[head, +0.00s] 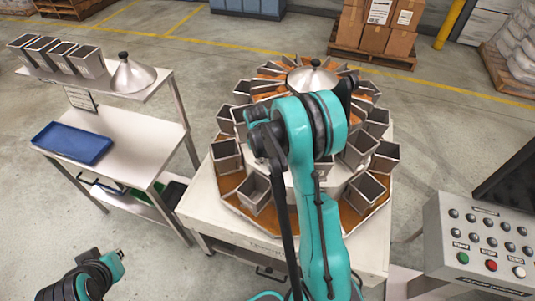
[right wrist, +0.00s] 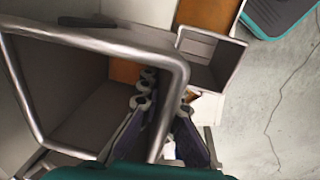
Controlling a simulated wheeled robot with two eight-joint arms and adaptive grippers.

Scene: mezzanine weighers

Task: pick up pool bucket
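Open-topped grey metal buckets (head: 254,192) stand in a ring on the round weigher; I cannot tell which is the task's pool bucket. My right arm reaches over the weigher and hides part of the ring; its gripper is hidden in the head view. In the right wrist view a large bucket rim (right wrist: 178,75) fills the left side, very close. The fingers of my right gripper (right wrist: 168,100) show apart, near that rim; whether they grip its wall is unclear. A second bucket (right wrist: 212,58) is beyond them.
A steel bench (head: 135,150) at the left holds a blue tray (head: 72,142). Its upper shelf carries several buckets (head: 88,62) and a metal cone (head: 132,76). A control panel (head: 485,240) stands at the right. Boxes (head: 375,30) on a pallet are behind.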

